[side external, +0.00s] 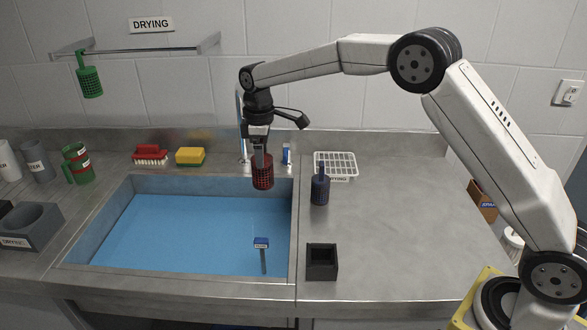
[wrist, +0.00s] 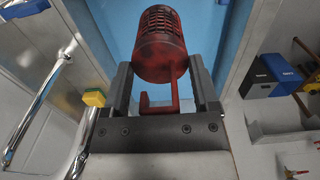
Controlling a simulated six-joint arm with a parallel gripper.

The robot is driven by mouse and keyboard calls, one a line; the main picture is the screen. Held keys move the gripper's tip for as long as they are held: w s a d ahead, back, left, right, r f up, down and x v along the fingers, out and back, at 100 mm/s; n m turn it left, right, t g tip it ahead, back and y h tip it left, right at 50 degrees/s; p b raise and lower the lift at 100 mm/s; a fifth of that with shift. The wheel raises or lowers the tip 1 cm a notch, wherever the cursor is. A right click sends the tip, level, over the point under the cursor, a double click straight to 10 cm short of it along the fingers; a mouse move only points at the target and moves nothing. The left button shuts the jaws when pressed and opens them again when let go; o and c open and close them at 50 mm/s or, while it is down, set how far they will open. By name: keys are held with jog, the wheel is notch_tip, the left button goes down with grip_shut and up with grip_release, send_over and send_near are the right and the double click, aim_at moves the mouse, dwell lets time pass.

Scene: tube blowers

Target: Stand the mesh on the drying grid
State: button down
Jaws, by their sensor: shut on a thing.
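A red mesh (side external: 263,175) hangs upright below my gripper (side external: 260,155), above the right back part of the sink. My gripper is shut on it; the wrist view shows the red mesh (wrist: 160,40) and its hooked handle (wrist: 158,104) between the two fingers (wrist: 160,90). The white drying grid (side external: 335,163) lies on the counter right of the sink, near the back wall, with a small label on its front. The grid's bars show and nothing stands on it. My gripper is left of the grid and apart from it.
A dark blue container (side external: 320,190) stands just in front of the grid. A black square holder (side external: 322,262) is nearer the front. The tap (side external: 241,125) is behind my gripper. A green mesh (side external: 89,80) hangs on the wall rail (side external: 150,50). The counter right of the grid is clear.

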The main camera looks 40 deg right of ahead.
aim_at(265, 157)
notch_tip(265, 157, up, 9)
jog(key=shift+r, duration=0.1)
jog(key=s+d, duration=0.7)
jog(key=d, duration=0.6)
jog(key=s+d, duration=0.7)
jog(key=d, duration=0.7)
notch_tip(265, 157, down, 5)
jog(key=shift+a+f, duration=0.1)
jog(key=shift+w, duration=0.15)
